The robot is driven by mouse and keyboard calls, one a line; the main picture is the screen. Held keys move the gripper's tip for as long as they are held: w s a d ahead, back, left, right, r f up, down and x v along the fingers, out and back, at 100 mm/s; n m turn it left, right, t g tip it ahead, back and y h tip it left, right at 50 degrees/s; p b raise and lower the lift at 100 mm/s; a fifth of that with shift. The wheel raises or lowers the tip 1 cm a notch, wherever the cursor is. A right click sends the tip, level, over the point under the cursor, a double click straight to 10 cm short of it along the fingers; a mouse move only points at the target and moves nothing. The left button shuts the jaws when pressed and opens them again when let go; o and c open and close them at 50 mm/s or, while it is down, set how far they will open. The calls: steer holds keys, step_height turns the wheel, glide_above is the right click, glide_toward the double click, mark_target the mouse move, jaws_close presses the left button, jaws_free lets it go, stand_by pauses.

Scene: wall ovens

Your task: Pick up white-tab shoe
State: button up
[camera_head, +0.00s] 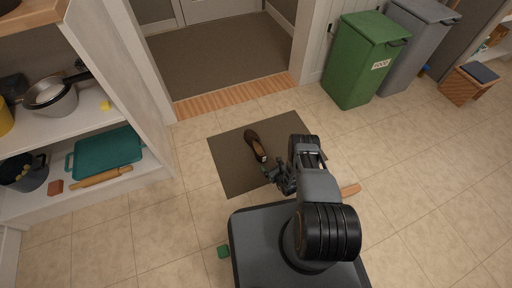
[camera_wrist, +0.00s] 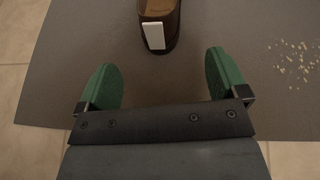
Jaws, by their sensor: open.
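A brown shoe (camera_head: 255,146) lies on a dark grey mat (camera_head: 228,172) in the head view. A white tab shows at its heel, the end nearer to me. In the wrist view the heel of the shoe (camera_wrist: 160,12) with its white tab is at the top middle. My gripper (camera_head: 270,174) is close to the heel end of the shoe. Its two green fingers (camera_wrist: 163,75) are open and apart, with nothing between them. The shoe's heel lies just beyond the fingertips, roughly centred between them. The toe is outside the wrist view.
Pale crumbs (camera_wrist: 297,62) lie on the mat at right. A green bin (camera_head: 362,62) and a grey bin (camera_head: 416,45) stand at the back right. Open shelves (camera_head: 110,100) stand at the left.

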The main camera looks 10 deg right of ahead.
mark_target(264, 158)
steer(key=b+x, duration=0.1)
steer(key=x, duration=0.4)
steer(key=shift+b, duration=0.4)
steer(key=b+x, duration=0.2)
steer(key=x, duration=0.2)
steer(key=shift+s+a+f+b, duration=0.1)
steer(key=shift+s+f+b, duration=0.1)
steer(key=shift+b, duration=0.2)
steer(key=shift+w+a+f+b, duration=0.1)
steer(key=shift+w+a+b, duration=0.15)
steer(key=shift+w, duration=0.5)
steer(key=shift+c, duration=0.4)
steer(key=c, duration=1)
